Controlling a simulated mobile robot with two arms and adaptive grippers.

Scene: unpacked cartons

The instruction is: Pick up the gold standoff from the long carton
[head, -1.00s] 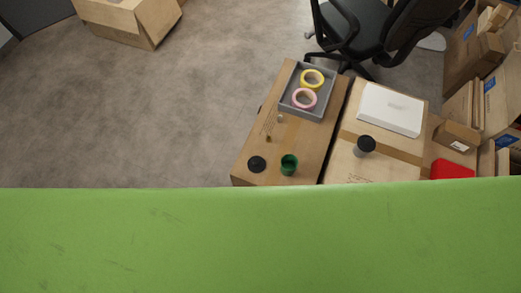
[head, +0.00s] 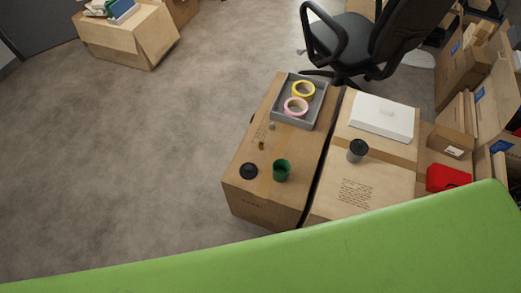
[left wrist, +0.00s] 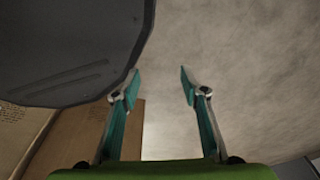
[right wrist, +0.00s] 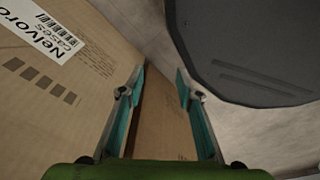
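The long carton (head: 246,205) stands left of a second carton in the head view. A tiny brownish-gold piece, apparently the gold standoff (head: 262,145), is on its top, above the black round lid and below the grey tray. A small paler piece (head: 271,126) lies nearer the tray; it is too small to make out. My left gripper (left wrist: 160,72) is open and empty in the left wrist view, with floor between its fingers. My right gripper (right wrist: 160,72) is open and empty in the right wrist view, facing carton sides. Neither gripper shows in the head view.
The long carton also bears a grey tray (head: 318,107) with yellow and pink tape rolls, a black lid (head: 249,171) and a green cup (head: 281,172). The neighbouring carton (head: 375,170) bears a dark-lidded cup (head: 357,151) and white box (head: 382,117). An office chair (head: 345,45) stands behind.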

